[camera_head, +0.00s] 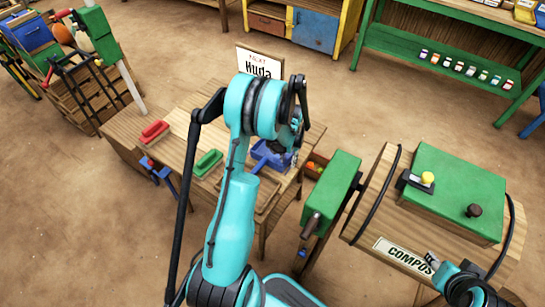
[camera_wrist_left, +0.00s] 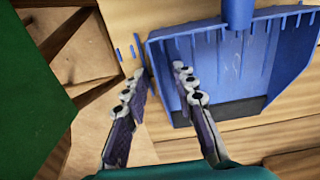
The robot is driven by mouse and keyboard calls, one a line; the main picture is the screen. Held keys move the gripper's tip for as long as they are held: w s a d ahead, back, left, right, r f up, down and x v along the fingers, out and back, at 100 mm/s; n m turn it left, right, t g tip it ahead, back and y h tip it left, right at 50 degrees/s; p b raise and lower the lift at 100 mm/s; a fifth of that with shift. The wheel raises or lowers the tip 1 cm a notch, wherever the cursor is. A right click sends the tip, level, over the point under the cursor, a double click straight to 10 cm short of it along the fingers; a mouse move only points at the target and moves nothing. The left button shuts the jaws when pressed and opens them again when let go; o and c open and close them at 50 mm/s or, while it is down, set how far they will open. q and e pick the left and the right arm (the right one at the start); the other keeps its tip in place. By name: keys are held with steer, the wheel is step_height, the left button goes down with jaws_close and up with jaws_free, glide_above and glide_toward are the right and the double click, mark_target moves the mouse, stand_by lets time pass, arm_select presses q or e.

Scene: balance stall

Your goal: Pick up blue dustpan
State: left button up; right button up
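The blue dustpan (camera_head: 262,152) lies on the wooden table, partly hidden by my left arm and hand. In the left wrist view the dustpan (camera_wrist_left: 245,65) fills the upper right, with its handle toward the top. My left gripper (camera_wrist_left: 158,70) is open over the dustpan's left edge. One finger is outside that edge and the other is over the pan; I cannot tell whether they touch it. In the head view my left gripper (camera_head: 290,145) is small and dark beside the dustpan. My right gripper (camera_head: 432,258) is at the lower right, by the compost sign; its opening is unclear.
A red brush-like block (camera_head: 154,132) and a green one (camera_head: 206,163) lie left on the table. A name sign (camera_head: 259,65) stands at the back. A green box (camera_head: 332,192) and a wooden compost drum (camera_head: 372,190) stand to the right.

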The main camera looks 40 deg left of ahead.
arm_select(q)
jaws_close()
steer(key=shift+r, duration=0.15)
steer(key=shift+r, duration=0.25)
step_height(320, 180, up, 4)
steer(key=shift+f+p, duration=0.1)
steer(key=shift+p, duration=1)
steer(key=s+d+r+p, duration=0.2)
steer(key=s+d+r, duration=0.3)
steer(key=d, duration=0.5)
steer(key=shift+d+r+p, duration=0.15)
steer(key=shift+r+p, duration=0.25)
steer(key=shift+r, duration=0.35)
